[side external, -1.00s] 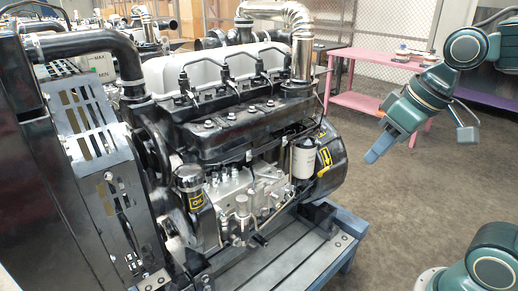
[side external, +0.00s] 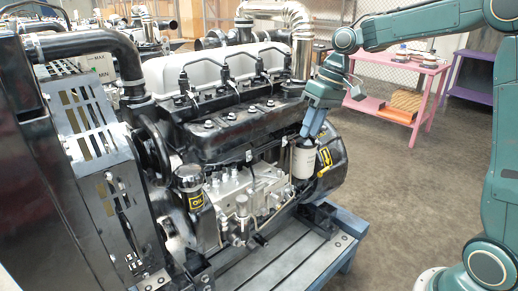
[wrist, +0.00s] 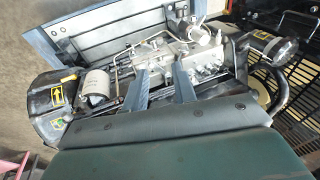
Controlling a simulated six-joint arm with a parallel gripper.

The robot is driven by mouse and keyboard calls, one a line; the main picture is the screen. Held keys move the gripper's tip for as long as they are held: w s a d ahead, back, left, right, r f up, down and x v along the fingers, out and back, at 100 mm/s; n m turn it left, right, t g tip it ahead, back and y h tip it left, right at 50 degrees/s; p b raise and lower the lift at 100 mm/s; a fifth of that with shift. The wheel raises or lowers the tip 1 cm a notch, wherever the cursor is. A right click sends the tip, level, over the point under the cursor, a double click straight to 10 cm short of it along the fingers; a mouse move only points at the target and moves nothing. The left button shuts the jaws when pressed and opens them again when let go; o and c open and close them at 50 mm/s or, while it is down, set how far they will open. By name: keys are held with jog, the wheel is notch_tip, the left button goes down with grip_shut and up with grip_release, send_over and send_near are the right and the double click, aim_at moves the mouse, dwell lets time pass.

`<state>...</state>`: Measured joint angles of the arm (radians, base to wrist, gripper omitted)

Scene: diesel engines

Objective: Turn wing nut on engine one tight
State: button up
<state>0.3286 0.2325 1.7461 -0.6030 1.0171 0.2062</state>
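The black and silver engine (side external: 235,140) stands on a blue-grey frame in the side view. My gripper (side external: 310,134) is at the engine's right end, just above the white cylindrical filter (side external: 303,163). In the wrist view the two grey fingers of my gripper (wrist: 161,74) stand apart with nothing between them, in front of the silver pump block (wrist: 203,66). The white filter also shows there (wrist: 94,83), left of the fingers. I cannot make out the wing nut in either view. I cannot tell whether the fingertips touch the engine.
The silver exhaust pipe (side external: 300,45) rises behind my gripper. Thin metal fuel lines (wrist: 124,72) run close to the fingers. A black oil-filler cap (side external: 188,172) stands at the front left. The pink table (side external: 412,97) is behind at right. Floor right of the engine is clear.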

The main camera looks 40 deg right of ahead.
jog(key=w+d+f+g+y, duration=0.1)
jog(key=w+d+f, duration=0.3)
jog(key=w+f, duration=0.15)
jog(key=y, duration=0.1)
send_near(291, 187)
jog(key=v, duration=0.3)
jog(key=shift+w+d+g, duration=0.15)
jog(key=shift+w+g, duration=0.2)
jog(key=shift+g, duration=0.05)
jog(key=x, duration=1.3)
jog(key=shift+f, duration=0.35)
grip_shut()
